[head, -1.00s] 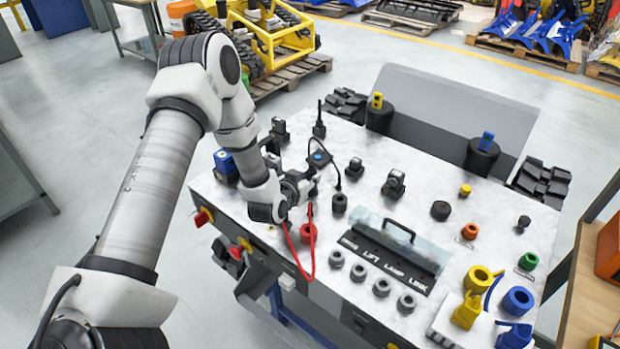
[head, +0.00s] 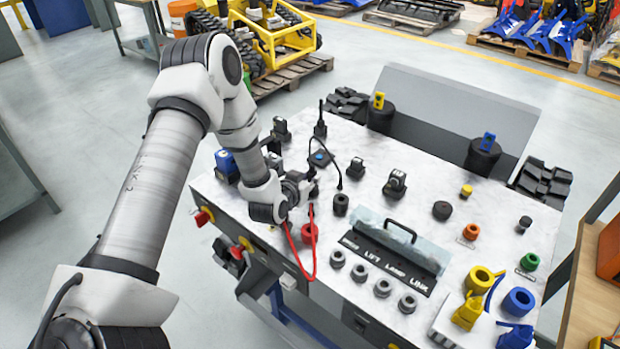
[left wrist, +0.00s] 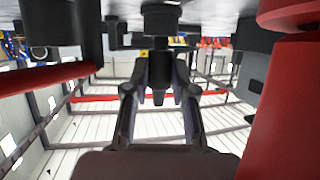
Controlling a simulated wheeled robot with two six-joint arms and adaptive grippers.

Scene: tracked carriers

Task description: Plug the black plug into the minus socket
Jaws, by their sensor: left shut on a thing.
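My left gripper (head: 312,184) is low over the left part of the worktop. In the left wrist view its fingers (left wrist: 160,88) are closed on a dark piece (left wrist: 160,20), which I take to be the black plug. In the head view the gripper mostly hides this piece. A thin black cable arcs beside the gripper and comes down to a black cylinder (head: 340,204). A red socket (head: 309,233) stands in front of the gripper, with a red cable (head: 313,262) looping by it. I cannot read which socket is minus. My right gripper is not in view.
A black box with a blue knob (head: 320,158) sits behind the gripper, and a blue block (head: 226,162) to its left. A labelled black panel with a handle (head: 399,232) and several grey rings lie to the right. Yellow (head: 480,279) and blue (head: 518,300) rings stand farther right.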

